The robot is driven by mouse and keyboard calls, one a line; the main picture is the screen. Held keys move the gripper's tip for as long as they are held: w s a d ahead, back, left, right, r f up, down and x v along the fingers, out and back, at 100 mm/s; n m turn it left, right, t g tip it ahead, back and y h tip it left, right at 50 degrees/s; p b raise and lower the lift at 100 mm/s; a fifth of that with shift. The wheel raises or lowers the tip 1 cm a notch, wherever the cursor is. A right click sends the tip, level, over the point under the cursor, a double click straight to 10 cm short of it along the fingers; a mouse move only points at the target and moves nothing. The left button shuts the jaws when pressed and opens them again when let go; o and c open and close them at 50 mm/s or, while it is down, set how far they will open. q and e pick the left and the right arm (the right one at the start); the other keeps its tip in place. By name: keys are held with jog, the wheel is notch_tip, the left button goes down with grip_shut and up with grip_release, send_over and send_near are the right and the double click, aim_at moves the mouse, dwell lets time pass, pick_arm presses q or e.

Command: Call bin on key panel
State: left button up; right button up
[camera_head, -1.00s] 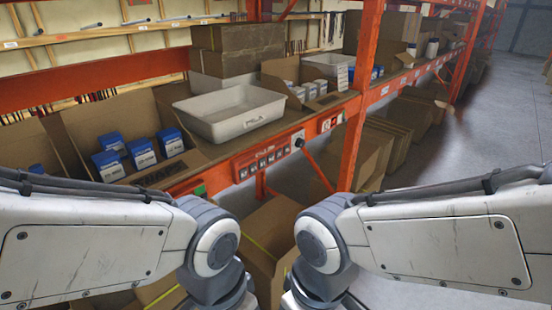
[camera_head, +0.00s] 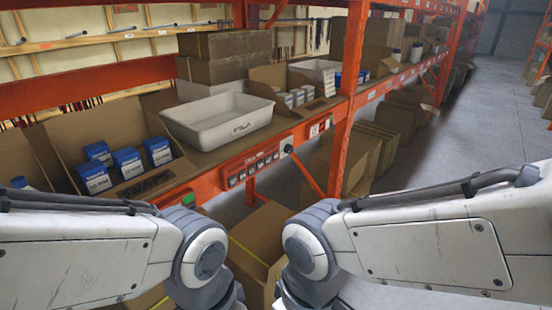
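A white bin (camera_head: 221,122) sits empty on the rack shelf, left of the orange upright. An orange key panel (camera_head: 252,165) with a row of small dark keys is fixed to the shelf's front beam, below and to the right of the bin. A round dark knob or button (camera_head: 288,146) is at the panel's right end. My two arms come in from the left and right at the bottom. Both arms bend downward below the panel, apart from it. Neither gripper is in the picture.
An open cardboard box (camera_head: 105,150) with several blue and white packs stands left of the bin. An orange rack upright (camera_head: 349,90) is to the right. Cardboard boxes (camera_head: 265,245) sit low below the shelf. The aisle floor (camera_head: 490,130) at right is clear.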

pick_arm(q)
grip_shut()
dwell(1.8)
